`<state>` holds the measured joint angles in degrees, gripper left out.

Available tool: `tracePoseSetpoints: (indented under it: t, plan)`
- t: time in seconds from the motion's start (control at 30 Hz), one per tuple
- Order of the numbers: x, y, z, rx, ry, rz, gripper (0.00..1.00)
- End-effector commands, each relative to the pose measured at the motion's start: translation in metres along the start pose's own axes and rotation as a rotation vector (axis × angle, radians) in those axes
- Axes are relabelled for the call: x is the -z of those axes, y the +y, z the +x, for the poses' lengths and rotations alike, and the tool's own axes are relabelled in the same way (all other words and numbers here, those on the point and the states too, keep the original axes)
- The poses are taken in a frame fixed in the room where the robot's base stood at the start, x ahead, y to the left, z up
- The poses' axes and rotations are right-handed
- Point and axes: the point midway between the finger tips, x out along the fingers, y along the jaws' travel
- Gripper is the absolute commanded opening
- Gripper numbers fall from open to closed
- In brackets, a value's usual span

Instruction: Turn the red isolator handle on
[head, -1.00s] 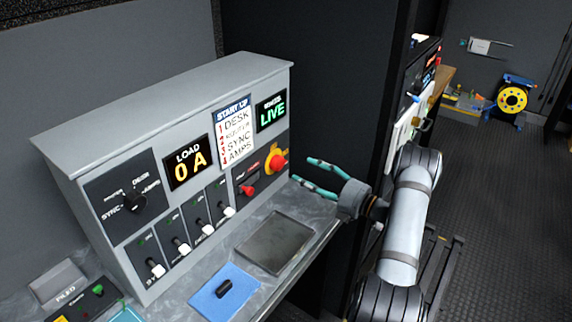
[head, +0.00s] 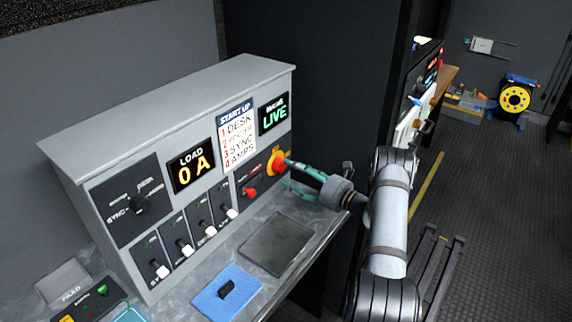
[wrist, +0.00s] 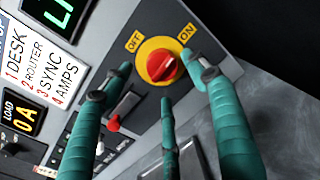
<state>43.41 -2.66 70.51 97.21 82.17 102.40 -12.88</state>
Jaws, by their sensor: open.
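The red isolator handle (head: 276,166) sits on a yellow disc at the right end of the grey panel. In the wrist view the handle (wrist: 158,67) lies between OFF at upper left and ON at upper right. A pale mark shows on its right side; I cannot tell its exact setting. My gripper (head: 289,173) is open, with teal fingers pointing at the handle. In the wrist view its fingertips (wrist: 160,72) are spread to the left, right and below the handle. I see no clear contact.
A smaller red lever (head: 249,192) is left of the isolator. White-tipped switches (head: 208,229) line the panel's lower front. The load display (head: 194,168) reads 0 A and the mains display (head: 274,113) reads LIVE. A dark tray (head: 277,244) and a blue cloth (head: 226,292) lie on the counter.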

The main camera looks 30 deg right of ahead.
Motion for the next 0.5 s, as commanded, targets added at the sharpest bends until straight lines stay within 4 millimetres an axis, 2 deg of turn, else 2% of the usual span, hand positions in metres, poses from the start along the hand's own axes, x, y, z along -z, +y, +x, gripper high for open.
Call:
tracePoseSetpoints:
  t: [0.1, 0.2, 0.5]
  plan:
    - [-0.002, 0.001, 0.019, -0.002, -0.001, 0.0, 0.59]
    - [-0.002, 0.0, 0.031, -0.001, 0.0, 0.0, 0.59]
    - [0.0, 0.0, 0.041, 0.001, 0.0, 0.002, 0.59]
